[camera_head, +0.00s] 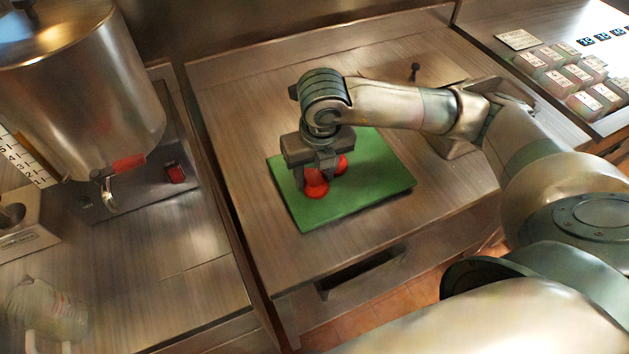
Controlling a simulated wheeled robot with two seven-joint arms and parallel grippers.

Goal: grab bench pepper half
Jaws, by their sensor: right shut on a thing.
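Red pepper pieces lie on a green cutting board (370,187) in the middle of the bench. One red pepper half (315,188) is between the fingers of my right gripper (314,186), which points down and is shut on it. Another red piece (341,164) shows just behind, partly hidden by a finger. The held half is at the board's surface; I cannot tell whether it is lifted.
A large steel urn (85,95) with a red-handled tap stands at the left. Several labelled containers (565,75) stand at the top right. The bench (250,110) around the board is mostly clear, with a drawer slot in front.

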